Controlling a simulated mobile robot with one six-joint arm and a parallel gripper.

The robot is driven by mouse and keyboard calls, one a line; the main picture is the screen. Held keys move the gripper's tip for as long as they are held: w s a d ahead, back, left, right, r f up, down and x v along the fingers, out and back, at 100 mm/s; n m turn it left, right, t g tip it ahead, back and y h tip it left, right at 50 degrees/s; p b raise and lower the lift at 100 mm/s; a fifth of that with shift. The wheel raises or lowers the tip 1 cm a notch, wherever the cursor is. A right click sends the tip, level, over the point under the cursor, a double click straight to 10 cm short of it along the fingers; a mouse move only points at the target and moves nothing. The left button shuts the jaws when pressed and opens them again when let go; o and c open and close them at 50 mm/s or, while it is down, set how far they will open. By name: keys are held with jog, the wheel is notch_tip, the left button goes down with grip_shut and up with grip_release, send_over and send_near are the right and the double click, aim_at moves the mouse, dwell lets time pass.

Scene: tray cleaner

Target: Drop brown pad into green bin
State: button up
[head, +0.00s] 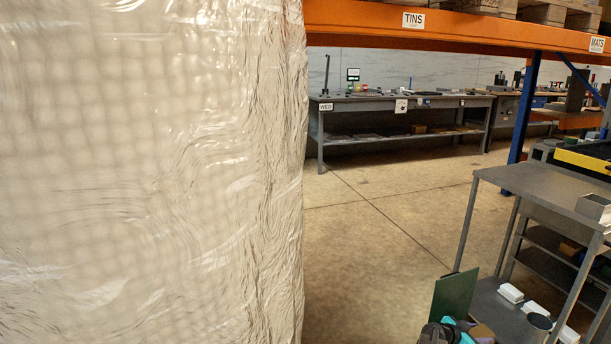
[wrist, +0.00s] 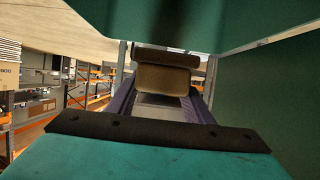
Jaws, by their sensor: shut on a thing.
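My gripper (wrist: 160,88) is shut on the brown pad (wrist: 160,79), which shows between the fingertips in the wrist view, with a darker brown edge above it. In the head view my gripper's teal and dark grey parts show at the bottom edge, and the brown pad (head: 482,333) shows small beside them. Green panels, which look like the green bin (wrist: 275,100), fill the top and right of the wrist view close around the pad. In the head view a dark green panel (head: 454,294) stands just behind the gripper. Whether the pad is inside the bin I cannot tell.
A large plastic-wrapped load (head: 150,170) blocks the left half of the head view. A grey metal table (head: 540,190) stands at right, with white containers (head: 510,293) and a metal cup (head: 536,328) on its lower shelf. A grey workbench (head: 400,104) is far back. Open floor lies between.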

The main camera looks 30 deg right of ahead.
jog(key=shift+f+b, duration=0.95)
jog(key=shift+b, duration=0.3)
jog(key=o, duration=1.2)
jog(key=shift+c, duration=0.2)
jog(key=shift+a, duration=0.1)
jog(key=p+v, duration=0.4)
jog(key=v, duration=0.9)
jog(key=shift+a+r, duration=0.2)
